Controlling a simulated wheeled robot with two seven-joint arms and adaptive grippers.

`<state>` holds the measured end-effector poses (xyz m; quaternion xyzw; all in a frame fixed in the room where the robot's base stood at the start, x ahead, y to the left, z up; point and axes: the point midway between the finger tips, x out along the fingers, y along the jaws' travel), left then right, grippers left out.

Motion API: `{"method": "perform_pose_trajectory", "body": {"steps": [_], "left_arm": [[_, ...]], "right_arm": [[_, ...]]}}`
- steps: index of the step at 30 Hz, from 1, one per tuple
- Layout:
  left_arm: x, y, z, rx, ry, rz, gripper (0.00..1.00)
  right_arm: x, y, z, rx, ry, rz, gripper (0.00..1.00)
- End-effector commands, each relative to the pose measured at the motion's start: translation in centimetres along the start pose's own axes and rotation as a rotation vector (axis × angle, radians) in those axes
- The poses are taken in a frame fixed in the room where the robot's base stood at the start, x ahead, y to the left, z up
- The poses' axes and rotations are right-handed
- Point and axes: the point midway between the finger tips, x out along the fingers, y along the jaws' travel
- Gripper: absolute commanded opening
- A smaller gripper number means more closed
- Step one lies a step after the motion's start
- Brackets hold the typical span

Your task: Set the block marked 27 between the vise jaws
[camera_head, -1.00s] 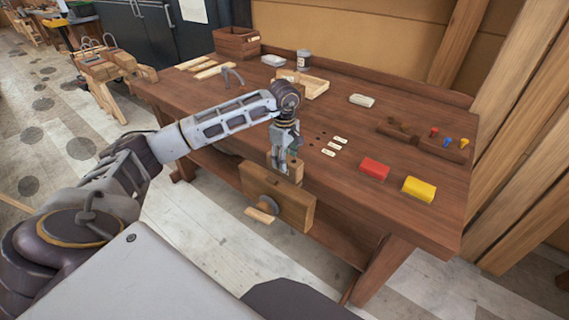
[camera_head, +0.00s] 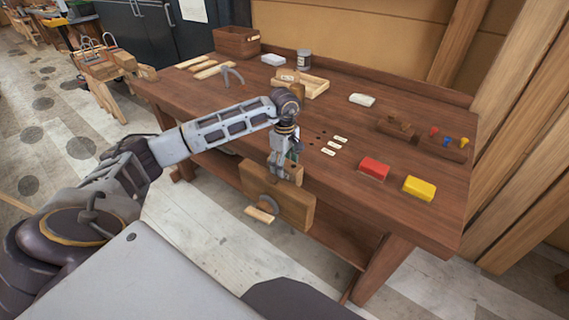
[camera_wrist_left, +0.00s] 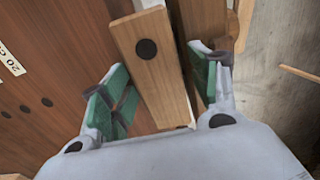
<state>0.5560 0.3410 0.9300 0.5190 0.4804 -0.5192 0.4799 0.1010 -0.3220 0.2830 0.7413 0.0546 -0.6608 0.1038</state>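My left gripper (camera_head: 281,170) points down at the vise on the bench's front edge. In the left wrist view, its two green-padded fingers (camera_wrist_left: 156,80) are apart, on either side of a light wooden block (camera_wrist_left: 165,88) with a dark round spot. A gap shows between the left finger and the block. The block also shows beside the fingers in the head view (camera_head: 295,172). It stands between the bench edge and the outer vise jaw (camera_head: 290,207), with a pale gap on the jaw side. No number is readable on it. My right gripper is not in view.
The bench (camera_head: 330,185) carries a red block (camera_head: 374,168), a yellow block (camera_head: 419,188), small labels beside dark holes, a rack of coloured pegs (camera_head: 443,146), a shallow tray (camera_head: 312,87) and a jar (camera_head: 304,60). The vise handle (camera_head: 262,214) juts out in front.

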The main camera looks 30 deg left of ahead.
Motion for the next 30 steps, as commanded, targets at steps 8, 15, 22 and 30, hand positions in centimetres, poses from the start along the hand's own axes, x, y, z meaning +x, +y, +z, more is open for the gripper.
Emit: {"method": "perform_pose_trajectory", "body": {"steps": [8, 15, 22, 30], "left_arm": [[-0.1, 0.0, 0.0, 0.000, 0.000, 0.000, 0.61], [-1.2, 0.1, 0.0, 0.000, 0.000, 0.002, 0.61], [-4.1, 0.1, 0.0, 0.001, 0.000, 0.003, 0.61], [-8.1, 0.1, 0.0, 0.000, -0.001, 0.003, 0.61]], "right_arm": [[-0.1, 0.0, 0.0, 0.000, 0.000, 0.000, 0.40], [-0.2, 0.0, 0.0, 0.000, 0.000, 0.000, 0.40], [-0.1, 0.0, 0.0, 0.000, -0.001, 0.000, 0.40], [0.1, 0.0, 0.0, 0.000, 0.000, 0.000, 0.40]]}}
